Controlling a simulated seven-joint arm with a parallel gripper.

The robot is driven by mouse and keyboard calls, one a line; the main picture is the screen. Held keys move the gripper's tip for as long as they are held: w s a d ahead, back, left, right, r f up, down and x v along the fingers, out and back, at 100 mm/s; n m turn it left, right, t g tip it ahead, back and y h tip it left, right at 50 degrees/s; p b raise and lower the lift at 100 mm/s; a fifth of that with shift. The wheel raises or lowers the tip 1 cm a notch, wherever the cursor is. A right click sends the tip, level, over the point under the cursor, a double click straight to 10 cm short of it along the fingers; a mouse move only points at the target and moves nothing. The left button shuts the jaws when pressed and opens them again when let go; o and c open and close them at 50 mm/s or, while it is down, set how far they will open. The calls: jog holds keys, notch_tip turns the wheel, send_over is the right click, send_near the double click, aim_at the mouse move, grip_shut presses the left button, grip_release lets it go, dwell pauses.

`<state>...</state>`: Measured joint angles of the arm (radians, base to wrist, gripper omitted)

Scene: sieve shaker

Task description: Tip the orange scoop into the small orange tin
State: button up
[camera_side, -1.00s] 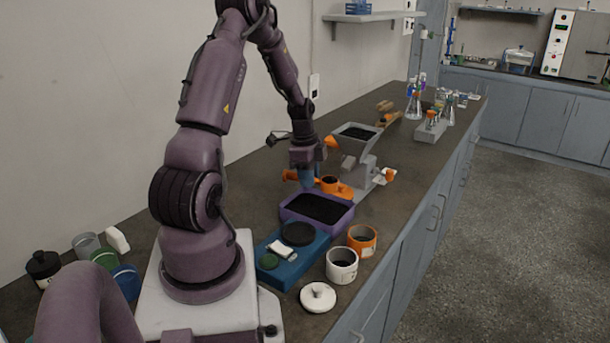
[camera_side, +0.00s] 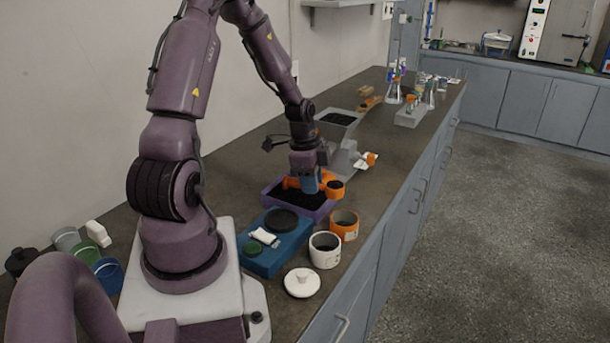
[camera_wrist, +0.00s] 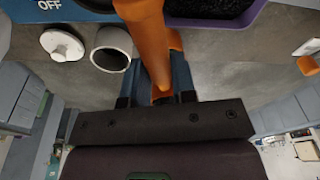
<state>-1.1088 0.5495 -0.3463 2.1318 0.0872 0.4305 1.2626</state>
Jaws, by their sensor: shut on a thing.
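My gripper (camera_side: 312,184) is shut on the handle of the orange scoop (camera_side: 335,188). It holds the scoop over the right end of the purple tray, its cup to the right of the fingers and dark inside. In the wrist view the scoop's orange handle (camera_wrist: 148,35) runs up between my blue fingers (camera_wrist: 157,82); its cup cannot be made out there. The small orange tin (camera_side: 344,232) stands open on the bench, nearer the camera than the scoop and apart from it. I cannot clearly tell the tin in the wrist view.
The purple tray (camera_side: 268,193) holds dark grains below my gripper. The grey hopper (camera_side: 345,150) stands behind. Bench right of the orange tin is clear.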

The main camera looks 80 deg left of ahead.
jog(key=g, duration=0.1)
jog(key=f+g+y, duration=0.1)
jog(key=shift+w+d+f+g+y, duration=0.2)
jog(key=shift+w+g+y, duration=0.1)
jog(key=shift+g, duration=0.1)
jog(key=shift+w+r+g+y, duration=0.2)
jog(key=shift+r+g+y, duration=0.35)
jog(key=shift+g, duration=0.35)
jog(key=shift+s, duration=0.1)
jog(key=shift+w+d+r+g+y, duration=0.1)
jog(key=shift+w+r+g+y, duration=0.1)
jog(key=shift+r+g+y, duration=0.35)
jog(key=shift+f+g, duration=0.15)
jog(key=shift+g, duration=0.1)
jog(key=shift+w+d+r+g+y, duration=0.15)
jog(key=shift+w+r+g+y, duration=0.15)
jog(key=shift+g, duration=0.3)
jog(key=shift+w+d+r+g+y, duration=0.2)
jog(key=shift+r+g+y, duration=0.1)
jog(key=shift+g, duration=0.2)
